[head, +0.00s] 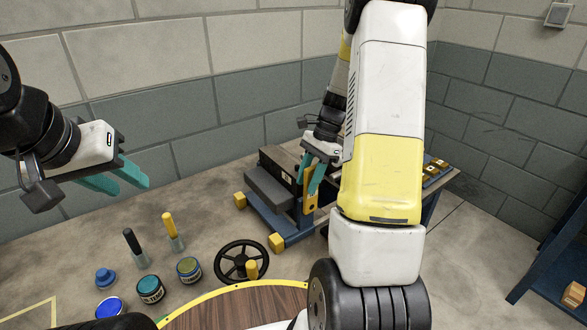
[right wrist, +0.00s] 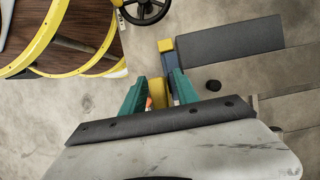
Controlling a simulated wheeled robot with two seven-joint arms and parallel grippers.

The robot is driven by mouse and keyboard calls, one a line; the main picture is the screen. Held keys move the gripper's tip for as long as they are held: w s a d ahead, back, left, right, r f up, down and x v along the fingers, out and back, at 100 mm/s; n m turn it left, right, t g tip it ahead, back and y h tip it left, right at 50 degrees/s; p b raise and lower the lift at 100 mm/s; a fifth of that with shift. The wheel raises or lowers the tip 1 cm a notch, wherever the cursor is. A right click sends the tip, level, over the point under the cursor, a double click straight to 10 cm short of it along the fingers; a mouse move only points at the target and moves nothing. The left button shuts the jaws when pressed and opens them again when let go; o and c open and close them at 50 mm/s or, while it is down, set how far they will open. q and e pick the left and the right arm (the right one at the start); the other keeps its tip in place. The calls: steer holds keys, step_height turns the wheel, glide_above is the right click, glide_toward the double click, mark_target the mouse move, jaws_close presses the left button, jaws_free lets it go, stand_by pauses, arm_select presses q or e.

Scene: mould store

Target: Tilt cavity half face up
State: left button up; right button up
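The lever also shows between the fingers (right wrist: 157,92); contact is unclear. My left gripper (head: 125,178) is open and empty, away at the left.
A black handwheel (head: 242,260), several tins (head: 150,289) and two upright handled tools (head: 170,230) stand left of and in front of the stand. A round wooden top with a yellow rim (head: 245,300) is nearest. A blue shelf (head: 550,260) stands right.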

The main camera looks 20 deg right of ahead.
steer(key=shift+c, duration=0.5)
jaws_close()
stand_by(0.8)
